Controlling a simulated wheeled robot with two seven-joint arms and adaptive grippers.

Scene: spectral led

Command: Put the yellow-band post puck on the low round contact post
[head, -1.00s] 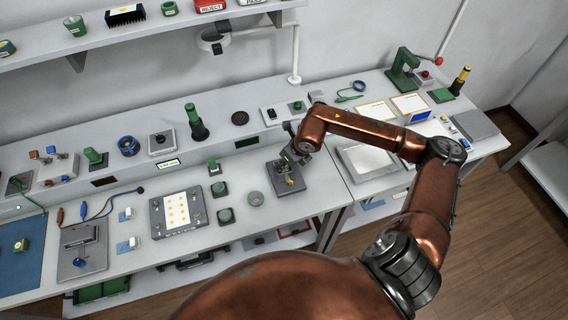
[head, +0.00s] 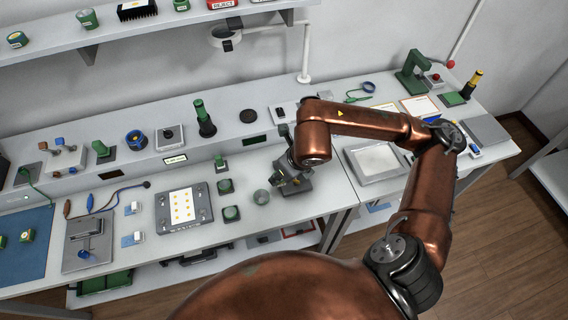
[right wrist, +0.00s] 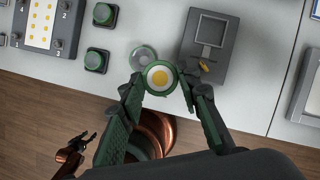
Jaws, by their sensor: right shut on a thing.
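My right gripper (right wrist: 161,84) is shut on a round puck (right wrist: 160,77) with a green rim, a white ring and a yellow centre. A low grey round piece (right wrist: 143,54), which looks like the contact post, stands on the bench just beyond the puck in the right wrist view. It also shows in the head view (head: 262,196), left of my right gripper (head: 292,165). My wrist hides the puck in the head view. What looks like my left gripper (right wrist: 88,140) shows over the floor in the right wrist view, open and empty.
A dark grey fixture (right wrist: 219,68) with a square frame and a small yellow part stands right of the puck. Green-topped buttons (right wrist: 97,60) and a panel with yellow dots (head: 182,207) lie to the left. The bench front edge runs close below the puck.

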